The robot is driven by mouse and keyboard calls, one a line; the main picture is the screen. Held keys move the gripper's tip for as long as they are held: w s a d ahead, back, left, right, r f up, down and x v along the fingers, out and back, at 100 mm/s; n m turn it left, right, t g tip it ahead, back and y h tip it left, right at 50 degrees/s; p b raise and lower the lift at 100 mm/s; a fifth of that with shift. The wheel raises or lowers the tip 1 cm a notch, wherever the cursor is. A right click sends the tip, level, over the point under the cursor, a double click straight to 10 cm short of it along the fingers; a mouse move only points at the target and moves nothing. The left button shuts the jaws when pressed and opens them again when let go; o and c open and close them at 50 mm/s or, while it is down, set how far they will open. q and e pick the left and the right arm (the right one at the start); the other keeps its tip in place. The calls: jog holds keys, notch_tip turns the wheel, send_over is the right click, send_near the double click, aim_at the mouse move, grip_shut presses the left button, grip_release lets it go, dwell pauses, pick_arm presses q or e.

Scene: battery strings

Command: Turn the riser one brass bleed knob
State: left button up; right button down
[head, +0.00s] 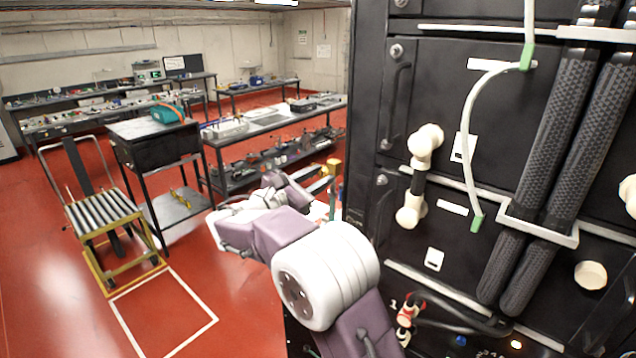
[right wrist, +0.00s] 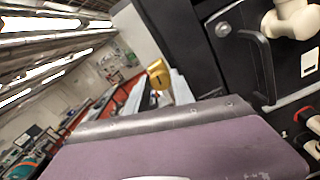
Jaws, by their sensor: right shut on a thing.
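The brass bleed knob (head: 333,167) shows at the left edge of the black battery cabinet in the head view. It also shows in the right wrist view as a small yellow-brass piece (right wrist: 158,74) above the mauve surface of my arm. My right gripper (head: 325,178) is at the knob, at the far end of my mauve and white arm, and is shut on it. The fingertips are small and partly hidden, so the exact grip on the knob does not show clearly. My left gripper is not in view.
The black cabinet (head: 400,60) with handles, cream pipe fittings (head: 425,140) and ribbed black hoses (head: 565,130) fills the right side. A roller cart (head: 105,215), a black stand (head: 150,145) and workbenches stand to the left. Red floor is clear at the lower left.

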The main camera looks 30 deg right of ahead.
jog(key=m+b, duration=0.6)
jog(key=m, duration=0.4)
jog(key=m+b, duration=0.7)
jog(key=m, duration=0.3)
jog(key=m+b, duration=0.6)
jog(key=m, duration=0.3)
jog(key=shift+f+m, duration=0.25)
jog(key=shift+m, duration=0.15)
jog(key=shift+r+m+b, duration=0.1)
jog(key=shift+m+b, duration=0.3)
jog(key=shift+m, duration=1.9)
jog(key=c, duration=1.1)
grip_release()
